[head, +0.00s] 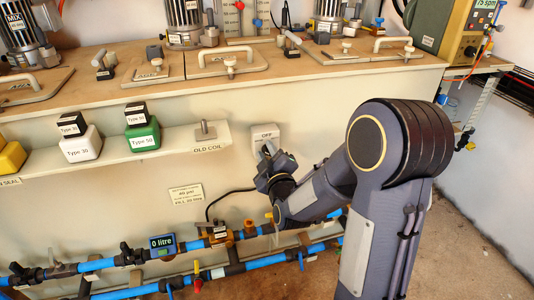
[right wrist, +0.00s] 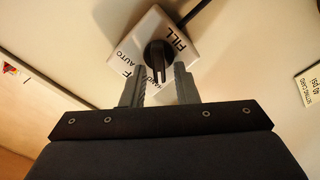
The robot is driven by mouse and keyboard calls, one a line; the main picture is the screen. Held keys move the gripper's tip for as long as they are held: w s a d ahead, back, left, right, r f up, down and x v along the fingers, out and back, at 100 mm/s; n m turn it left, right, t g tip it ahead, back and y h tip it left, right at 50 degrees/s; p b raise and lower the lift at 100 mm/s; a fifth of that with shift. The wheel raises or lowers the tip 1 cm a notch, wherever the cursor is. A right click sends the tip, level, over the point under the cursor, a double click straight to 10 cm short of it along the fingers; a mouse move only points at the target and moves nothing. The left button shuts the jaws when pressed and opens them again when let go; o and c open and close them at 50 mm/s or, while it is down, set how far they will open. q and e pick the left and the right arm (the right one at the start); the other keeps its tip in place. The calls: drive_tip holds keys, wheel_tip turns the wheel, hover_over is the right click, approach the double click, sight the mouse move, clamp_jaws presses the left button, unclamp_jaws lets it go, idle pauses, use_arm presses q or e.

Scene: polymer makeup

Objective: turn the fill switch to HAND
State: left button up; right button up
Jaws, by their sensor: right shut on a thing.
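The fill switch is a pale square plate (head: 264,132) on the front of the cream cabinet, at the end of the ledge. The fingers and knob cover part of the lettering. My left gripper is not in view.
Blue pipes (head: 200,266) with valves and a "0 litre" meter (head: 162,245) run below the switch. A ledge (head: 180,140) to its left bears labelled blocks and an old coil (head: 205,131). A black cable (head: 225,196) hangs below the switch.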

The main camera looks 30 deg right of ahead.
idle(0.4)
drive_tip(key=o, duration=0.6)
drive_tip(key=shift+o, duration=0.2)
drive_tip(key=shift+s, duration=0.1)
drive_tip(key=p+v, duration=0.1)
drive_tip(key=v, duration=0.6)
drive_tip(key=shift+s, duration=0.35)
